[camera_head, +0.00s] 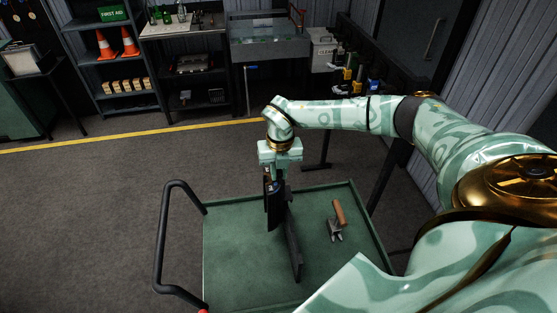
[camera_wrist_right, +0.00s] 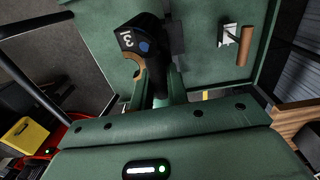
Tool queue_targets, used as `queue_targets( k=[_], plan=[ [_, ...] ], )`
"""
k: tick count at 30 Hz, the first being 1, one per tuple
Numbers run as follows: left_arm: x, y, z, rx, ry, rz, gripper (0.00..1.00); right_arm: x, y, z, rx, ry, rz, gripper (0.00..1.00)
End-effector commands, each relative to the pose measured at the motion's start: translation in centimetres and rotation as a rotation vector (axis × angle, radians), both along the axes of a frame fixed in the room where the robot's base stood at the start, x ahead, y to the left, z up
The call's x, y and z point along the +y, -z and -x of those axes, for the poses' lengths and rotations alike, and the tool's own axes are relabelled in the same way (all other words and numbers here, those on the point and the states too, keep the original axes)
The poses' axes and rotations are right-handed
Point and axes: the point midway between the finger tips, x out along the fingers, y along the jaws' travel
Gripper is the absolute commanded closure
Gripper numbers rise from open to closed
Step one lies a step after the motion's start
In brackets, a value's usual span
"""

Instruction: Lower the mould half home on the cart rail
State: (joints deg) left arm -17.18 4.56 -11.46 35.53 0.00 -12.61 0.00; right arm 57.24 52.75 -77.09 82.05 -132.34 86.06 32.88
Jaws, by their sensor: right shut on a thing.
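My right gripper (camera_head: 279,172) points down over the green cart in the head view and is shut on the dark mould half (camera_head: 274,204). The mould half hangs upright beneath the fingers. In the wrist view the mould half (camera_wrist_right: 152,62) shows a white number, a blue dot and a brown-gold edge. A long dark bar (camera_head: 294,255), seemingly the cart rail, stands on the cart just below and to the right of it. I cannot tell whether the mould half touches the rail. My left gripper is in neither view.
The cart tray (camera_head: 235,270) has a raised rim and a black push handle (camera_head: 162,240) at its left. A wooden-handled tool (camera_head: 338,220) lies right of the rail. The tray's left part is bare. A bench with a glass-sided tank (camera_head: 268,35) stands behind, beyond a yellow floor line.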

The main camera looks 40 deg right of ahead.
Motion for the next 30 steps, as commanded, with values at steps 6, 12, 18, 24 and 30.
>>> queue_targets(
  k=[6, 12, 18, 24, 30],
  plan=[
    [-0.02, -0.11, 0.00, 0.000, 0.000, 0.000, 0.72, 0.00, -0.38, -0.26, -0.009, 0.001, -0.002, 1.00],
    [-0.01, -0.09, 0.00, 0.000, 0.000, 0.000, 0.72, 0.00, -0.36, -0.26, -0.009, 0.001, -0.002, 1.00],
    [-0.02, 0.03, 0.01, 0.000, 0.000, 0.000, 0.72, 0.00, -0.13, -0.26, -0.008, 0.001, -0.002, 1.00],
    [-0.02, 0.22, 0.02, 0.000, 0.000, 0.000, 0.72, -0.01, 0.23, -0.26, -0.008, 0.001, -0.002, 1.00],
    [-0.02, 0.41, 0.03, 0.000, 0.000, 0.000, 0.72, -0.01, 0.57, -0.26, -0.008, 0.002, -0.002, 1.00]
  ],
)
